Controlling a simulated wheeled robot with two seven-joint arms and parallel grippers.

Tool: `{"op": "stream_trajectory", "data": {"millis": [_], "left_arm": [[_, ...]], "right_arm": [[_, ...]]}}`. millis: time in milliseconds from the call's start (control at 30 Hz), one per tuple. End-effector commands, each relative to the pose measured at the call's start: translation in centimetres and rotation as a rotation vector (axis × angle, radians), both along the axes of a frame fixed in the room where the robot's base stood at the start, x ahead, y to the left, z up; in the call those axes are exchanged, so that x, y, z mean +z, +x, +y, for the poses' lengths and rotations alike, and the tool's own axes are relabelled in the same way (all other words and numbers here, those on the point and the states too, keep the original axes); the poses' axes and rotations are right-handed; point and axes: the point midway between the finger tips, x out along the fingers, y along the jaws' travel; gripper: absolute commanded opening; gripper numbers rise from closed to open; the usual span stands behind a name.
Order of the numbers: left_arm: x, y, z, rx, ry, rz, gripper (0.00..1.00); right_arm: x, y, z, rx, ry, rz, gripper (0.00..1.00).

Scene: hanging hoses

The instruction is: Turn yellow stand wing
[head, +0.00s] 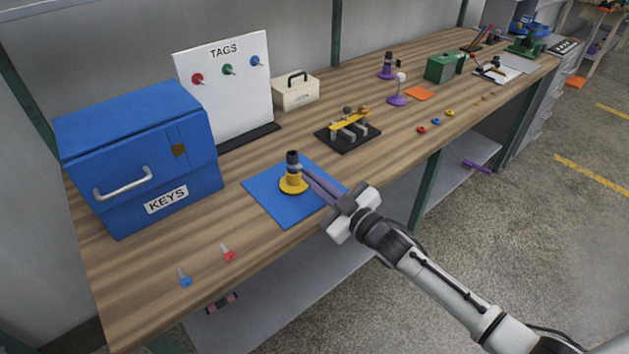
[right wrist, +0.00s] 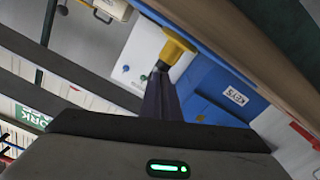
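The yellow stand (head: 292,185) has a round yellow base and a dark upright top (head: 292,158). It stands upright on a blue mat (head: 265,207) near the front edge of the bench. My right gripper (head: 304,174) reaches in from the right, its long purple fingertips at the stand's upper part. The right wrist view shows the yellow base (right wrist: 178,44) just beyond the fingers (right wrist: 160,80). The fingers look close together; whether the wing is between them is hidden. The wing itself is too small to make out clearly. My left gripper is not in view.
A blue KEYS box (head: 140,155) and a white TAGS board (head: 225,85) stand to the left and behind. A black fixture with a yellow bar (head: 350,122) lies behind the mat. Two keys (head: 185,280) lie at front left. Purple stands (head: 397,99) are farther back.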

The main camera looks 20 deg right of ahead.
Motion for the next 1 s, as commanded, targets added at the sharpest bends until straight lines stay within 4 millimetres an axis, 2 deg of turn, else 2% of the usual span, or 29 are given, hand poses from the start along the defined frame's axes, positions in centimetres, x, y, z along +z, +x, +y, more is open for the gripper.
{"op": "stream_trajectory", "data": {"millis": [400,533,567,867,1000], "left_arm": [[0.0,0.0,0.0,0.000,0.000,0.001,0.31],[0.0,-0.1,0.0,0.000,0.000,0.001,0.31],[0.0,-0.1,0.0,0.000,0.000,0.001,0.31],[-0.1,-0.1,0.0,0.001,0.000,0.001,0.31],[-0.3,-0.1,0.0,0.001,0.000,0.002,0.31]], "right_arm": [[0.0,0.0,0.0,0.000,0.007,0.001,0.00],[0.0,0.0,0.0,0.000,0.007,0.001,0.21],[0.0,0.0,0.0,0.000,0.007,0.001,0.22],[-0.1,-0.2,-0.1,0.000,0.007,0.002,0.22],[-0.3,-1.7,-0.6,0.000,0.006,0.005,0.22]]}}
